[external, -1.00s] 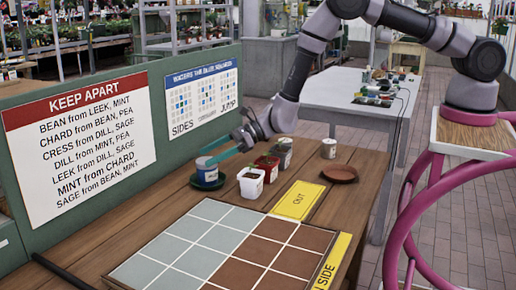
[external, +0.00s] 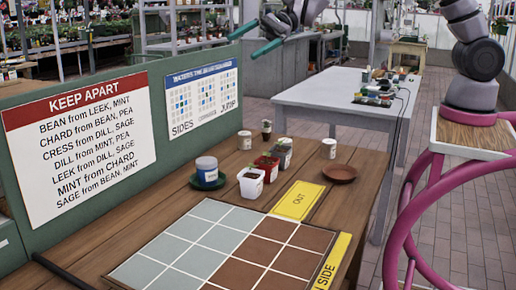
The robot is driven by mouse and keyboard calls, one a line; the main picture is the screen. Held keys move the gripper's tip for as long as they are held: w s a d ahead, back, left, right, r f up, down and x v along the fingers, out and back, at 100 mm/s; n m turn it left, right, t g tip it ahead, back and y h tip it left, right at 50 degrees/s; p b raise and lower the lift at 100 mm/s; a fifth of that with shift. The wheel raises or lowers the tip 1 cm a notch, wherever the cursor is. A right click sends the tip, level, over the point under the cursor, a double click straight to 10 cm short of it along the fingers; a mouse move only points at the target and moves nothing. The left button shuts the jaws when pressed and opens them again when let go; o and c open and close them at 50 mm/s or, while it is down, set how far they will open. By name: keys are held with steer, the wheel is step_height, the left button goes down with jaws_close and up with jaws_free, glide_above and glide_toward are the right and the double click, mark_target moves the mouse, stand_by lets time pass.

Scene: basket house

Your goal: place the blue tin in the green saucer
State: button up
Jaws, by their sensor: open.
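The blue tin (external: 207,164) stands upright in the green saucer (external: 207,181) on the wooden table, near the green board. The saucer's dark rim shows around the tin's base. My gripper (external: 260,38) is at the top of the external view, raised well above the table and apart from the tin. Its two green fingers are spread and nothing is between them.
Right of the saucer are a white pot with dark soil (external: 251,183), a red pot (external: 267,167), white cups (external: 329,148) and a brown saucer (external: 340,173). A gridded mat (external: 215,246) covers the front. A grey table (external: 335,92) stands behind.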

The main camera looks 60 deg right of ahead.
steer(key=s+d+r+n+g+h, duration=0.15)
steer(key=s+d+r+n, duration=0.25)
steer(key=s+d+r, duration=0.4)
steer(key=s+d+r+n+h, duration=0.2)
steer(key=s+d+r+n, duration=0.25)
steer(key=s, duration=0.55)
steer(key=s+d+n+t+h, duration=0.3)
steer(key=s+d+h, duration=0.4)
steer(key=s+d, duration=0.9)
steer(key=shift+s+d+f+n, duration=0.15)
steer(key=shift+d+f+n, duration=0.2)
steer(key=shift+n, duration=0.3)
